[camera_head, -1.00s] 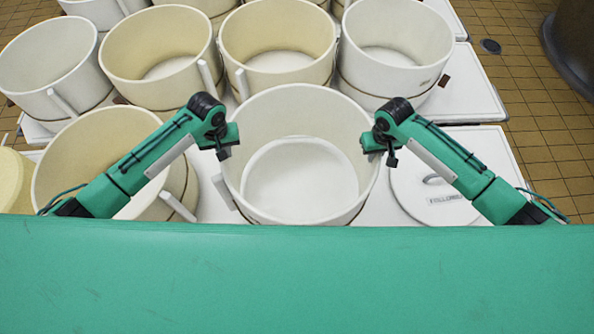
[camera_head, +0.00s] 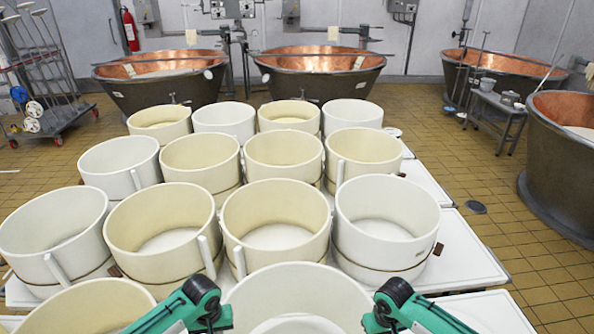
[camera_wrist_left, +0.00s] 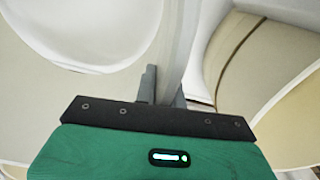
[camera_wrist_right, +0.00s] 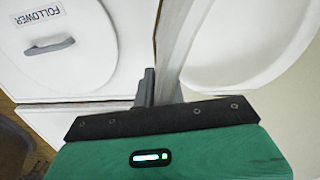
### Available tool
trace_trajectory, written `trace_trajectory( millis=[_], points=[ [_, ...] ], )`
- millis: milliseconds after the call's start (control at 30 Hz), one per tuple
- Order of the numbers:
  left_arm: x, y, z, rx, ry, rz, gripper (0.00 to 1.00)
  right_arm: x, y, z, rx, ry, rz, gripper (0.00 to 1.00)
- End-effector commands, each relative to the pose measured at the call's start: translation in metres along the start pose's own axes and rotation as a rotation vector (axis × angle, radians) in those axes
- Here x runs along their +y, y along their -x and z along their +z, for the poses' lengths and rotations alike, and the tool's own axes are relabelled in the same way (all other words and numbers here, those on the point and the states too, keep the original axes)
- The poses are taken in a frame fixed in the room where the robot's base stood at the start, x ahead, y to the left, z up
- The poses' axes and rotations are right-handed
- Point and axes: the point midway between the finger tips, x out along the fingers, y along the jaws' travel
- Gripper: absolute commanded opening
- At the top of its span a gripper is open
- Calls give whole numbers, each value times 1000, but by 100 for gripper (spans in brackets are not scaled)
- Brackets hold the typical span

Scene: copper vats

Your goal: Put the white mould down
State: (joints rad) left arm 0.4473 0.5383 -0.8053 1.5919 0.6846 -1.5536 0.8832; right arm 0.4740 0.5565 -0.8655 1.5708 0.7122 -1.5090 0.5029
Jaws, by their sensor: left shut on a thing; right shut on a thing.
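The white mould (camera_head: 300,284), a large round open tub, is at the bottom centre of the head view, its near part cut off by the frame. My left gripper (camera_head: 222,318) is shut on the left side of its wall; the wall (camera_wrist_left: 176,45) runs up between the fingers (camera_wrist_left: 162,92) in the left wrist view. My right gripper (camera_head: 373,322) is shut on the right side; the wall (camera_wrist_right: 177,45) also passes between the fingers (camera_wrist_right: 160,92) in the right wrist view. The mould's underside is hidden, so I cannot tell whether it touches the table.
Rows of white and cream moulds (camera_head: 386,215) stand close beyond and left of it on a pale table (camera_head: 470,250). A white follower lid (camera_wrist_right: 70,60) lies right of the held mould. Copper vats (camera_head: 318,75) stand at the back and right; tiled floor (camera_head: 530,245) is open at right.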

Motion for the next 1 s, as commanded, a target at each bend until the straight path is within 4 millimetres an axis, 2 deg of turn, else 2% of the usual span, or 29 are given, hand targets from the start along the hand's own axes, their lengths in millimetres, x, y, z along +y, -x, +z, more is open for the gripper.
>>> trace_trajectory(
  millis=[267,1000],
  points=[
    [0,16,2,3,0,3,0,0,16,1,5,0,-1,0],
    [-3,102,20,3,-1,3,0,-4,102,20,4,1,-1,0]
  ],
)
